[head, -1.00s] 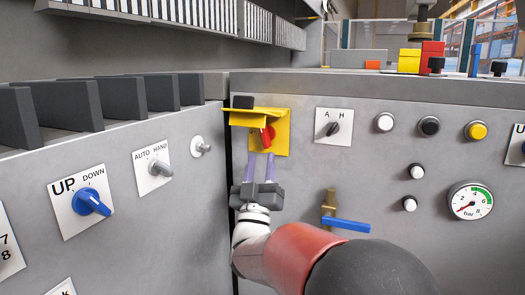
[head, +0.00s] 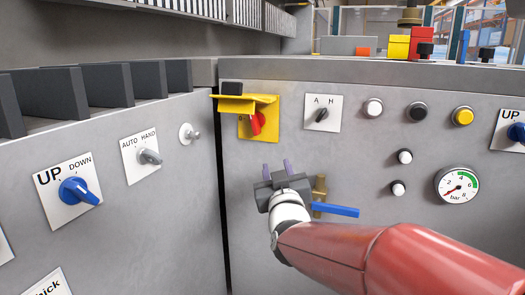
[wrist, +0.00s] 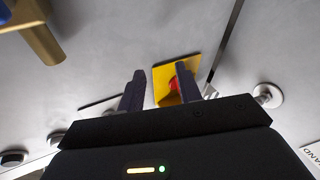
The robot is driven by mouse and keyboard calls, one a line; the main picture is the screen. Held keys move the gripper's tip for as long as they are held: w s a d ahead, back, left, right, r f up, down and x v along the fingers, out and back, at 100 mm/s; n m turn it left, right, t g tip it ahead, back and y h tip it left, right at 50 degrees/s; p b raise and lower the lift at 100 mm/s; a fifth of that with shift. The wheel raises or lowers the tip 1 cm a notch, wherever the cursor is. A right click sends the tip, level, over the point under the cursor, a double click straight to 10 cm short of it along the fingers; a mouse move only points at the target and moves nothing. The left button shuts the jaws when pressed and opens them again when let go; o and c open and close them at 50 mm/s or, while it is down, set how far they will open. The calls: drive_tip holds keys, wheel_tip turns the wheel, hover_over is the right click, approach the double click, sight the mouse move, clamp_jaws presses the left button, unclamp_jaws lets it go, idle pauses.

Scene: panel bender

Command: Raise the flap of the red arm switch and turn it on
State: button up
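The red arm switch (head: 257,123) is a red knob on a yellow plate (head: 272,130) on the grey front panel. Its yellow flap (head: 250,104) is up and sticks out above the knob. The knob looks slanted, and the flap partly covers its top. My gripper (head: 277,166) is below the plate, apart from the switch, with its two purple fingers spread and empty. In the wrist view the red knob (wrist: 174,84) and yellow plate (wrist: 161,75) show beyond and between the open fingers (wrist: 158,90).
A brass valve with a blue lever (head: 335,210) is just right of my gripper. An A/H selector (head: 322,114) is right of the switch. A small metal toggle (head: 188,133) and blue UP/DOWN knob (head: 78,191) are on the left panel. A pressure gauge (head: 457,186) is at right.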

drive_tip(key=s+d+f+m+g+h, duration=0.1)
drive_tip(key=s+d+f+g, duration=0.35)
drive_tip(key=s, duration=0.55)
drive_tip(key=s+d+f+m+g, duration=0.2)
drive_tip(key=s+d+f+g, duration=0.3)
drive_tip(key=s, duration=0.5)
drive_tip(key=s+d+f+m+g+h, duration=0.1)
drive_tip(key=s+d+f+g, duration=0.2)
drive_tip(key=s+f+g, duration=0.5)
wheel_tip(320, 180, up, 15)
drive_tip(key=s+t+p, duration=0.1)
drive_tip(key=t+p, duration=0.2)
drive_tip(key=p, duration=1)
drive_tip(key=shift+s+f+p, duration=0.2)
drive_tip(key=shift+s+p, duration=0.1)
drive_tip(key=shift+s, duration=0.05)
drive_tip(key=shift+a, duration=0.1)
